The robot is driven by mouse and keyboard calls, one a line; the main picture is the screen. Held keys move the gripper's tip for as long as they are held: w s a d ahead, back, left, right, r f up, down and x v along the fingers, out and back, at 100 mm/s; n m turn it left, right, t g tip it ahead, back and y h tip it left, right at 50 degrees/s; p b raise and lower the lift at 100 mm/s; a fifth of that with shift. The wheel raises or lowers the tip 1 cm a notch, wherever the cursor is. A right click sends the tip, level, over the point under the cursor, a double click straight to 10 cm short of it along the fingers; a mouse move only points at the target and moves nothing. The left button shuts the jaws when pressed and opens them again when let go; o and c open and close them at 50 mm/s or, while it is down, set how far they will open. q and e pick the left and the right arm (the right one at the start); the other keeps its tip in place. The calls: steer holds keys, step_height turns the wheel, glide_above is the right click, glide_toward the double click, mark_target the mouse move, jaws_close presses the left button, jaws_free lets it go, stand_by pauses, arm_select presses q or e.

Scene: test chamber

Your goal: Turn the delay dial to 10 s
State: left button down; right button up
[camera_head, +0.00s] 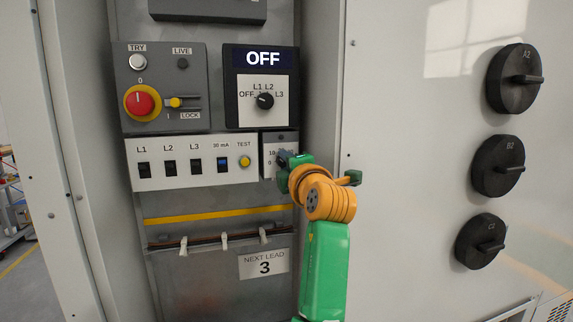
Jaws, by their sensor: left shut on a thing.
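The delay dial sits on a small grey module (268,142) at the right end of the white breaker row. Marks "10" and "0" show at the module's left side. My left gripper (287,158) is at this module and shut on the dial, which it mostly hides. The dial's pointer and the rest of its scale cannot be made out. My green and orange left arm comes up from below. My right gripper is not in view.
Left of the module are a yellow TEST button (244,161) and several breaker switches (196,166). Above are a selector knob (264,101) under an "OFF" display (262,58) and a red switch (139,103). Large black knobs (497,165) stick out on the right panel.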

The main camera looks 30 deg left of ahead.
arm_select(q)
steer(key=shift+r+n, duration=0.1)
steer(key=shift+n, duration=0.2)
steer(key=c, duration=0.6)
jaws_free()
steer(key=shift+s+d+f+b, duration=0.5)
steer(key=shift+s+d+b, duration=0.35)
steer(key=shift+b, duration=0.25)
steer(key=v, duration=0.2)
steer(key=r+b+v, duration=0.1)
steer(key=v, duration=0.1)
steer(key=shift+s+d, duration=0.2)
steer(key=shift+d, duration=0.05)
steer(key=shift+a+f, duration=0.1)
